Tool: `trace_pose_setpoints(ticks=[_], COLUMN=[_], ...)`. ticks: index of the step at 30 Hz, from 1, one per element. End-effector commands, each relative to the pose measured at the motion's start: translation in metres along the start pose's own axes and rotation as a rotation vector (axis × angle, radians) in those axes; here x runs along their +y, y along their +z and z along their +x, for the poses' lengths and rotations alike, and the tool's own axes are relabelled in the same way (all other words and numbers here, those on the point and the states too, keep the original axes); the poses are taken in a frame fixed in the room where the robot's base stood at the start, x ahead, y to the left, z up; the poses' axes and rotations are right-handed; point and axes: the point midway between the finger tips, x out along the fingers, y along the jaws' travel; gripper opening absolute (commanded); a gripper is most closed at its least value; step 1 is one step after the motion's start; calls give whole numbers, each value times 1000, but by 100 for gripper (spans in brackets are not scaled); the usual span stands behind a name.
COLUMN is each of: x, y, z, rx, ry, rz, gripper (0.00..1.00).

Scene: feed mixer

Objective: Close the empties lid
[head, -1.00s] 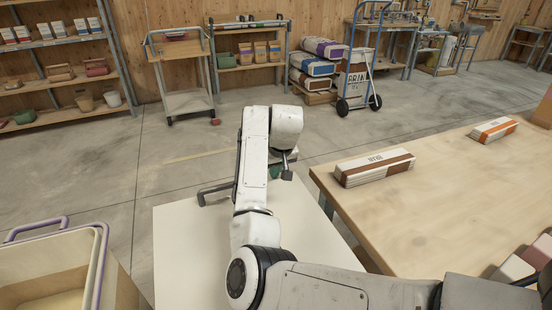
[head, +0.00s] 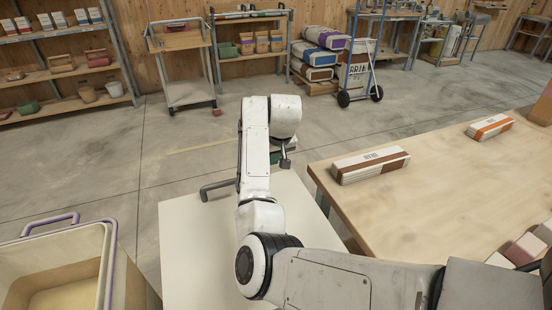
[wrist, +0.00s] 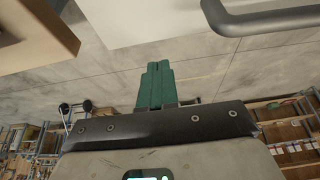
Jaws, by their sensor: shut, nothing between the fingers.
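A pale flat panel (head: 195,245) with a grey bar handle (head: 217,189) at its far edge lies below my arm in the head view. It looks like the lid, but no label shows, and I cannot tell how far open it is. In the wrist view the panel (wrist: 150,22) is at the top, with the handle (wrist: 265,18) at the upper right. My gripper (wrist: 157,68) has green fingers, shut and empty. They show apart from the handle in the wrist view. In the head view my arm mostly hides the gripper; a little green (head: 283,156) shows beyond it, right of the handle.
A wooden table (head: 440,205) with labelled packets (head: 370,165) stands close on the right. An open cream bin with a purple handle (head: 110,265) stands at the left. Concrete floor (head: 190,150) is clear beyond the panel. Shelves, a cart and a hand truck (head: 360,60) stand farther back.

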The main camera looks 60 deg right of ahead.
Motion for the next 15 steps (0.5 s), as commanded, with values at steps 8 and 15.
trace_pose_setpoints(ticks=[8, 15], x=[0, 0], y=[-15, -21], z=[-62, -94], rx=[6, 5], ry=[2, 2], rz=[2, 0], gripper=[0, 0])
